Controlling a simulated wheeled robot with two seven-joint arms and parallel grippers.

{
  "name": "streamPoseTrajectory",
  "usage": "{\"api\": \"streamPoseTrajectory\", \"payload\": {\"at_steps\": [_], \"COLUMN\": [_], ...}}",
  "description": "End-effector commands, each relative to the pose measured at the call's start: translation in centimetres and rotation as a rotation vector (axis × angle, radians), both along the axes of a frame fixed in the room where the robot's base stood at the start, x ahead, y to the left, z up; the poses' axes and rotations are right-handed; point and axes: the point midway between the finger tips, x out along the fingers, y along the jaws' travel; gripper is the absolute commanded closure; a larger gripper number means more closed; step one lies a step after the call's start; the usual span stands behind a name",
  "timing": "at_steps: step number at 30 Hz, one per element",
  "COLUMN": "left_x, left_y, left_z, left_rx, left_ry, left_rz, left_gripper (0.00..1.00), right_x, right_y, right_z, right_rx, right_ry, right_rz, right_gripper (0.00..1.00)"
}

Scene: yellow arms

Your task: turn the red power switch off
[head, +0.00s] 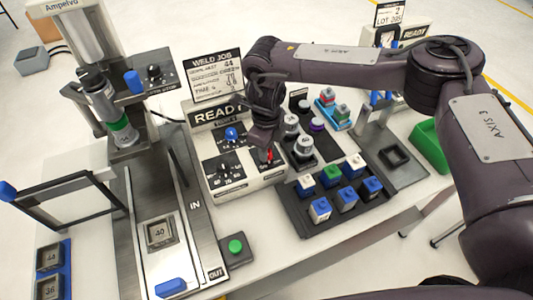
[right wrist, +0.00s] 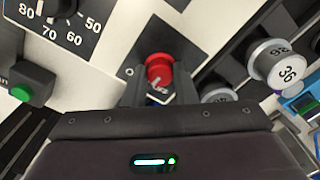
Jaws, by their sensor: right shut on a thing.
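The red power switch (head: 269,156) is on the front of the white weld control box (head: 246,182). In the right wrist view the red switch (right wrist: 158,70) shows as a round red knob on a black plate, with a small light mark at its lower edge. My right gripper (head: 265,146) reaches down over it from above. In the right wrist view its two dark fingers (right wrist: 160,88) are on either side of the knob, shut on it. The fingers partly cover the switch in the head view. My left gripper is not in view.
A blue knob (head: 231,134) and a black dial (head: 227,171) sit left of the switch on the same box. A dark tray of blue and white blocks (head: 297,219) and grey electrode holders (head: 303,146) stand close to the right. The press (head: 128,140) stands left, beside a green button (head: 235,246).

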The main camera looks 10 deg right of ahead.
Motion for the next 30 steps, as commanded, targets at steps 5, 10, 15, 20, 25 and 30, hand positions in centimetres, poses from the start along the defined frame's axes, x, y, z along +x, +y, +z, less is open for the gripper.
{"api": "streamPoseTrajectory", "payload": {"at_steps": [5, 10, 15, 20, 25, 30], "left_x": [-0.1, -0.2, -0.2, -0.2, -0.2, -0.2], "left_y": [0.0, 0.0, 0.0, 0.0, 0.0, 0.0], "left_z": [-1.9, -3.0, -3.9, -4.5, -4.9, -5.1], "left_rx": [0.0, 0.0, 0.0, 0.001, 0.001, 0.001], "left_ry": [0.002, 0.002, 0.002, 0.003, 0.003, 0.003], "left_rz": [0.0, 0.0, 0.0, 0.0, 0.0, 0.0], "left_gripper": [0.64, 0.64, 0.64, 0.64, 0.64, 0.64], "right_x": [0.2, 0.2, 0.1, 0.2, 0.1, 0.1], "right_y": [0.0, 0.0, 0.0, 0.0, 0.0, 0.0], "right_z": [-0.2, -0.2, -0.1, 0.0, 0.1, 0.1], "right_rx": [0.002, 0.001, 0.001, 0.002, 0.001, 0.0], "right_ry": [-0.005, -0.005, -0.005, -0.005, -0.004, -0.004], "right_rz": [0.164, 0.325, 0.484, 0.618, 0.733, 0.815], "right_gripper": [0.98, 0.98, 0.98, 0.98, 0.98, 0.98]}}
